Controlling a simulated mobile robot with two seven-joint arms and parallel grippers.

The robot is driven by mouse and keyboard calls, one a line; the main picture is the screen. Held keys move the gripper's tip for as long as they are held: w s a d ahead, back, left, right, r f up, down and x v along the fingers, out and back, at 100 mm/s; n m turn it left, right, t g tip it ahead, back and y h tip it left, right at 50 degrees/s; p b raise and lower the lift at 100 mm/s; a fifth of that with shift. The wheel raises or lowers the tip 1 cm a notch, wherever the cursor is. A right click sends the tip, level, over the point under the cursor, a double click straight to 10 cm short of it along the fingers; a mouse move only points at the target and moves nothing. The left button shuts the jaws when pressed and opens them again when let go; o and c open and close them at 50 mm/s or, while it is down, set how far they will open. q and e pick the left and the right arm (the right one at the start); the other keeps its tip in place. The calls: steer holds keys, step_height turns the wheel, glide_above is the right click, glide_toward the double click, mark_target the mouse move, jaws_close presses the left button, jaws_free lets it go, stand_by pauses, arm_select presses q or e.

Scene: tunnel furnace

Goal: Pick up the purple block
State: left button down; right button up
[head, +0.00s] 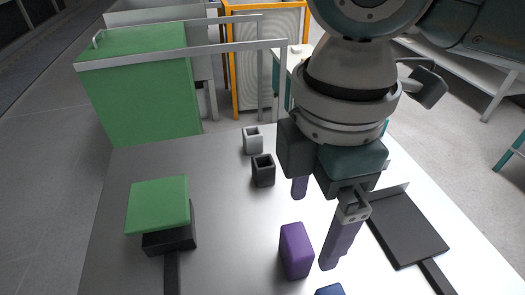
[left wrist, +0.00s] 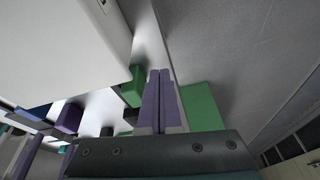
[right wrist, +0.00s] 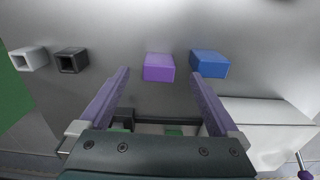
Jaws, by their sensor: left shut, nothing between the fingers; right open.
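The purple block (head: 296,250) stands upright on the grey table in the head view. My right gripper (head: 314,231) is open and points down beside it, with one finger behind the block and one to its right in the picture. In the right wrist view the purple block (right wrist: 158,67) shows between the two open fingers (right wrist: 160,64), apart from both. Whether it lies at fingertip depth I cannot tell. The left wrist view also shows the purple block (left wrist: 70,118) at the left. My left gripper (left wrist: 160,71) is shut and empty there; the head view does not show it.
A blue block (right wrist: 209,63) stands close beside the purple one. A light hollow block (head: 252,140) and a black hollow block (head: 263,170) stand farther back. A green block (head: 158,205) rests on a black piece at left. A dark plate (head: 408,228) lies at right.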

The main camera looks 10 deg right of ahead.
mark_target(298, 240)
arm_select(q)
step_height(298, 240, down, 2)
steer(key=shift+f+b, duration=0.1)
steer(key=shift+b, duration=0.8)
arm_select(e)
steer(key=f, duration=0.2)
steer(key=a+f, duration=0.1)
steer(key=f, duration=0.2)
steer(key=shift+a+f, duration=0.1)
steer(key=shift+f, duration=0.45)
arm_select(q)
steer(key=shift+w, duration=0.1)
arm_select(e)
steer(key=c, duration=1.5)
